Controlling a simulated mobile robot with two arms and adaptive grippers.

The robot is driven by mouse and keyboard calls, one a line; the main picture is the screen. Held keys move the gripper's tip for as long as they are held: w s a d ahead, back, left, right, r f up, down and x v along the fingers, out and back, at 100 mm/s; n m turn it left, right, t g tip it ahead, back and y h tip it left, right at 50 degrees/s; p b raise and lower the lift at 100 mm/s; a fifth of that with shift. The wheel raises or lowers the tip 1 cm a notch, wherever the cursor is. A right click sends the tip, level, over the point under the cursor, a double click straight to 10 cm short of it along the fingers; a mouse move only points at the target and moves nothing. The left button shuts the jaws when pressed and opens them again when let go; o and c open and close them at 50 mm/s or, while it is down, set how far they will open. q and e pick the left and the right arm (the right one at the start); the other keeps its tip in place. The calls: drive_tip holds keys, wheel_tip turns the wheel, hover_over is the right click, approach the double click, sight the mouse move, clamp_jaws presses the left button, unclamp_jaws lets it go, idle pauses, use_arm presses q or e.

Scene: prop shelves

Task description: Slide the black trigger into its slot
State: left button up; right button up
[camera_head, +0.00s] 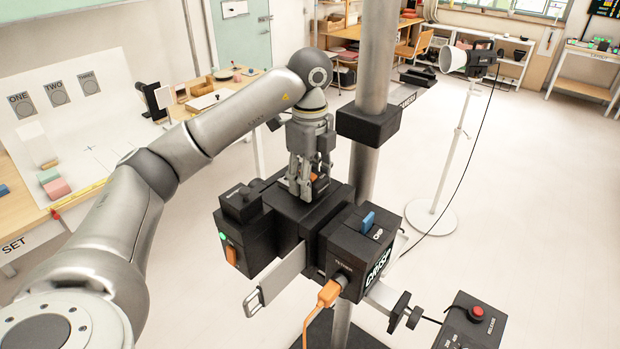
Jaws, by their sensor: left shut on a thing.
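My left gripper (306,192) comes down from above onto the top of a black camera rig (290,209) on a stand. Its fingers are shut on a small dark piece with an orange patch (320,178), which looks like the black trigger. The fingers hide most of it, and its slot cannot be made out, so I cannot tell whether it is seated. The rig's front box (352,247) has a blue piece (368,222) on top and an orange plug (330,291) in its side. My right gripper is not in view.
A grey pole (374,75) with a black collar (368,124) rises close behind the rig. A box with a red button (477,314) stands at lower right. A white lamp stand (458,140) is farther right. A white backdrop table (100,140) is at left. Open floor lies right.

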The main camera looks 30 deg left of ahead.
use_arm(q)
drive_tip(key=shift+w+a, duration=0.2)
drive_tip(key=shift+a, duration=2.3)
idle(3.8)
drive_tip(key=o, duration=1.1)
drive_tip(key=shift+r, duration=6.05)
